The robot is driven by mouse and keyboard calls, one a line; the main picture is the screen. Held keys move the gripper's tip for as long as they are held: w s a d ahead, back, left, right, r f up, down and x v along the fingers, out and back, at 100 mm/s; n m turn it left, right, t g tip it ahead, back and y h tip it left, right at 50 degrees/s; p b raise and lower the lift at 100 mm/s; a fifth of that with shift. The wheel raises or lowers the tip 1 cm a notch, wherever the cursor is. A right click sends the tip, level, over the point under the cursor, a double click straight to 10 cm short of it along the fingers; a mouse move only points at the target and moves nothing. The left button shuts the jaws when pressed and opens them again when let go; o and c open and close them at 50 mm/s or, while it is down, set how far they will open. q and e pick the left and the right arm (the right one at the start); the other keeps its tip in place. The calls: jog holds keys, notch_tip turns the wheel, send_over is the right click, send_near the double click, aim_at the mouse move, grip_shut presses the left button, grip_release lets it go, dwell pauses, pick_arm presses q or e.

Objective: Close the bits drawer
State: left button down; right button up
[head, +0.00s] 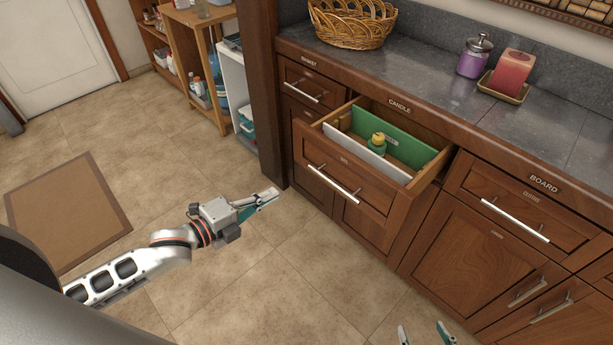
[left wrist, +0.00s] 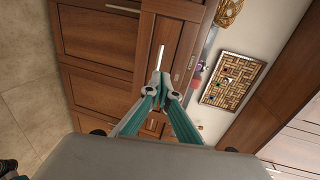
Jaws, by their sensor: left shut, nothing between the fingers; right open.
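The bits drawer (head: 352,180) stands pulled out from the wooden counter, with a silver bar handle (head: 333,184) on its front. Inside it are a green divider, a white divider and a small yellow-and-green object (head: 377,143). My left gripper (head: 272,192) is shut and empty, left of the drawer front and apart from it. Its closed fingers also show in the left wrist view (left wrist: 160,82), in front of wooden fronts and a bar handle; I cannot tell which drawer that is. My right gripper (head: 423,331) is open and empty at the bottom edge of the head view; only its fingertips show.
A shut drawer (head: 315,85) is left of the open one and another shut drawer (head: 520,205) is to its right. A wicker basket (head: 350,22), a purple jar (head: 474,56) and a red candle (head: 508,70) stand on the countertop. The tiled floor before the drawer is clear.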

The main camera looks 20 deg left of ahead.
aim_at(315, 172)
pick_arm(q)
jog(key=b+x, duration=0.1)
jog(key=x, duration=1.1)
jog(key=shift+w+d, duration=0.15)
jog(key=shift+d, duration=0.05)
jog(key=shift+w+d+f, duration=0.15)
jog(key=shift+w+d, duration=0.05)
jog(key=shift+w, duration=0.2)
pick_arm(e)
jog(key=shift+d+f, duration=0.15)
jog(key=shift+f, duration=0.3)
pick_arm(q)
jog(key=shift+w+d, duration=0.1)
